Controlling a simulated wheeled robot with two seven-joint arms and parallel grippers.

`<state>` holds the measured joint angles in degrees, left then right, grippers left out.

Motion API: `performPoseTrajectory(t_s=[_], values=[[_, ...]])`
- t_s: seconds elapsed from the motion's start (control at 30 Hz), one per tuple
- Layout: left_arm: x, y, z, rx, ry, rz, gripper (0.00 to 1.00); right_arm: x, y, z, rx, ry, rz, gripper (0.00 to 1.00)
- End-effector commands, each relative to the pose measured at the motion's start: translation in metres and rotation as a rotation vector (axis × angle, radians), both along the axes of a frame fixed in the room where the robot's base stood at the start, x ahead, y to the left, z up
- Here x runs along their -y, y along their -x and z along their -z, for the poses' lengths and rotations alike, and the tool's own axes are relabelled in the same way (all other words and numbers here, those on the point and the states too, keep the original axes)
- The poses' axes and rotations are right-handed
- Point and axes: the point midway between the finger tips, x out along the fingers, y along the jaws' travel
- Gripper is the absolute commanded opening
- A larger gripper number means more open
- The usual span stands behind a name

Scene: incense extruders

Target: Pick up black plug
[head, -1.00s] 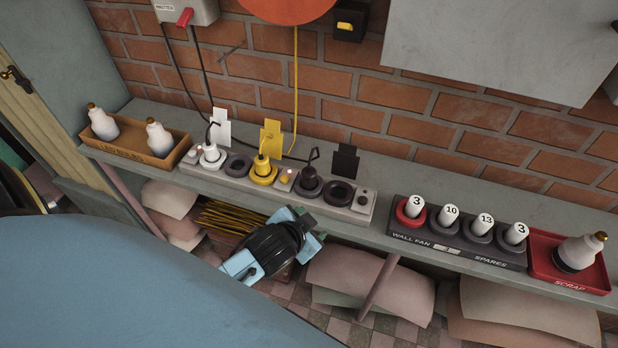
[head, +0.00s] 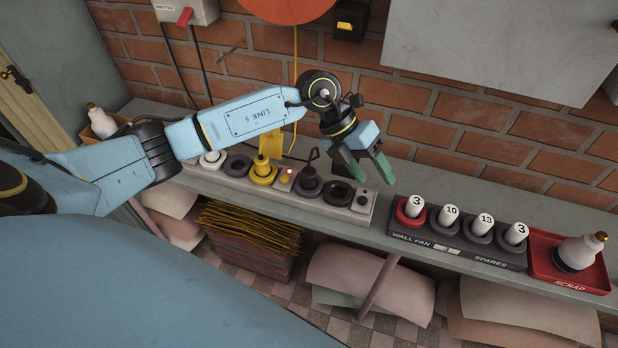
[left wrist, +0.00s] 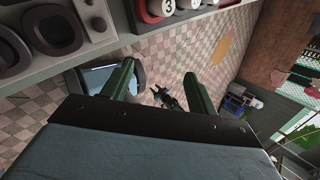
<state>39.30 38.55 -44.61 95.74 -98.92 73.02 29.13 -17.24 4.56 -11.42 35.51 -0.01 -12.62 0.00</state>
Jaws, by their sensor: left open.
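The black plug (head: 309,182) stands in a black round socket on the grey power strip (head: 337,211), with a dark loop on its top. My left gripper (head: 369,168) is open and empty, above and to the right of the plug, over the right end of the strip. Its two green fingers point down and to the right. An empty-looking dark socket (left wrist: 52,22) shows at that view's top left. My right gripper is not in view.
A yellow plug (head: 263,170) and a white plug (head: 210,158) stand left in the strip. A spares rack (head: 440,247) with numbered white cylinders and a red scrap tray (head: 590,280) with a bottle-like object stand right. A brick wall is behind.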

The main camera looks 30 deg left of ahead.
Motion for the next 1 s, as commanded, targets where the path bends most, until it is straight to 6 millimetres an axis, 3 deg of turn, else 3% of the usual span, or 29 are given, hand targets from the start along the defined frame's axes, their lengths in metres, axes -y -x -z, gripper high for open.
performPoseTrajectory(t_s=[0.03, 0.1, 0.2, 0.3, 0.53, 1.0], values=[[-0.030, -0.007, 0.001, -0.007, -0.140, -0.002, 0.59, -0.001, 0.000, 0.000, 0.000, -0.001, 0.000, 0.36], [-0.070, -0.012, 0.002, -0.032, -0.315, -0.017, 0.59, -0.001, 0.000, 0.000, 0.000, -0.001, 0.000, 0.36], [-0.114, -0.016, -0.004, -0.063, -0.502, -0.052, 0.59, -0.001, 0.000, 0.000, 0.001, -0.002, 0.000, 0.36], [-0.142, -0.017, -0.010, -0.088, -0.614, -0.082, 0.59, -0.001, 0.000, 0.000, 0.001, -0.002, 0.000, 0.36], [-0.156, -0.016, -0.001, -0.104, -0.672, -0.098, 0.59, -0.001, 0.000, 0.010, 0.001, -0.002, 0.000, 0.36], [-0.154, -0.016, 0.067, -0.103, -0.667, -0.097, 0.59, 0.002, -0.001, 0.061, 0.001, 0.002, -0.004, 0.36]])
